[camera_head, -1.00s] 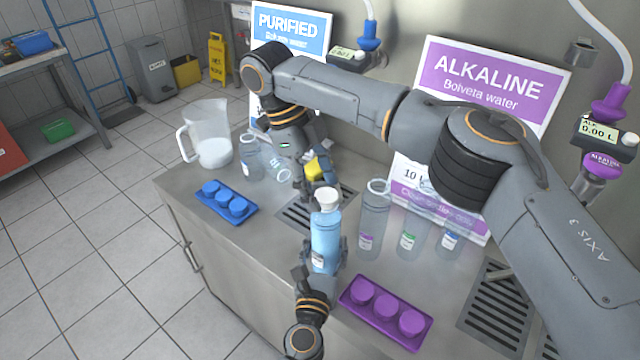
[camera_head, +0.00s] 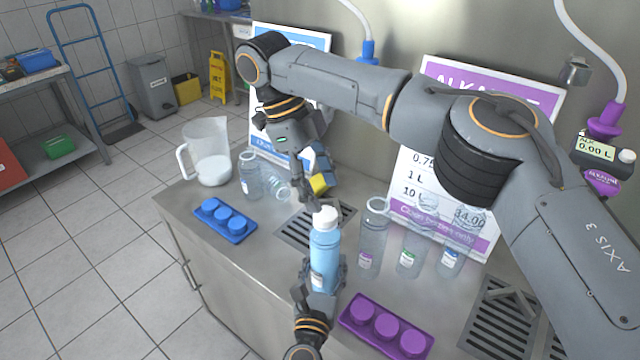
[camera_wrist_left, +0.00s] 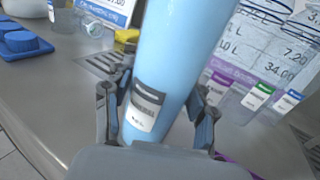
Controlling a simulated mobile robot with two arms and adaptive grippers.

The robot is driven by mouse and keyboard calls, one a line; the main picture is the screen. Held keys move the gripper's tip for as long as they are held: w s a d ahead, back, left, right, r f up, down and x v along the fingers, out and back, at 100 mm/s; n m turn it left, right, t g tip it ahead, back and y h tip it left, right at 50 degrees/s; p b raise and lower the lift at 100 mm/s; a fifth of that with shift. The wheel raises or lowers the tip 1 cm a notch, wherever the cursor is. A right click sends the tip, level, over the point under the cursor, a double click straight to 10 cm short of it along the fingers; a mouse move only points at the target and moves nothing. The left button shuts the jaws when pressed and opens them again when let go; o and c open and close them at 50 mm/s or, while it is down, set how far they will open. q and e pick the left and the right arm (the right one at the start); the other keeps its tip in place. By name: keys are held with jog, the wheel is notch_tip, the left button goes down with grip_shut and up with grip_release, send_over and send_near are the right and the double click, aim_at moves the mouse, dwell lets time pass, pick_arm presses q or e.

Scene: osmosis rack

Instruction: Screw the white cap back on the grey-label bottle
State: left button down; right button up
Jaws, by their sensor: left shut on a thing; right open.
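The grey-label bottle (camera_head: 325,258) is filled light blue and stands upright near the counter's front edge. Its grey and white label (camera_wrist_left: 146,105) shows in the left wrist view. The white cap (camera_head: 326,216) sits on the bottle's mouth; whether it is threaded cannot be seen. My left gripper (camera_head: 324,283) is shut around the bottle's lower body, with a finger on each side in the left wrist view (camera_wrist_left: 158,112). My right gripper (camera_head: 313,200) is open and empty, pointing down just behind and above the cap. The bottle's top is outside the left wrist view.
A blue cap tray (camera_head: 225,234) lies left and a purple one (camera_head: 381,344) front right. Several clear bottles (camera_head: 372,230) stand right of the bottle. A jug (camera_head: 207,150), another clear bottle (camera_head: 251,176) and a yellow item (camera_head: 319,184) are behind.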

jog(key=n, duration=0.5)
jog(key=shift+d+y, duration=0.1)
jog(key=shift+y, duration=0.2)
jog(key=n, duration=0.7)
jog(key=shift+w+d+r, duration=0.1)
jog(key=shift+r, duration=0.1)
jog(key=n, duration=0.4)
jog(key=shift+r+t+y, duration=0.1)
jog(key=shift+t+y, duration=0.2)
jog(key=shift+y, duration=0.1)
jog(key=n, duration=0.7)
jog(key=shift+d+r+y, duration=0.1)
jog(key=shift+r+y, duration=0.1)
jog(key=shift+y, duration=0.1)
jog(key=n, duration=0.6)
jog(key=shift+d+r+n+t+y, duration=0.1)
jog(key=shift+r+n+t+y, duration=0.2)
jog(key=shift+y, duration=0.1)
jog(key=n, duration=0.4)
jog(key=shift+r, duration=0.1)
jog(key=n, duration=0.6)
jog(key=shift+s+d+r+n+y, duration=0.1)
jog(key=shift+s+r+n+y, duration=0.15)
jog(key=shift+r+n+y, duration=0.15)
jog(key=n, duration=0.6)
jog(key=shift+s+r+n+t+y, duration=0.15)
jog(key=shift+r+n+t+y, duration=0.1)
jog(key=shift+n+t+y, duration=0.05)
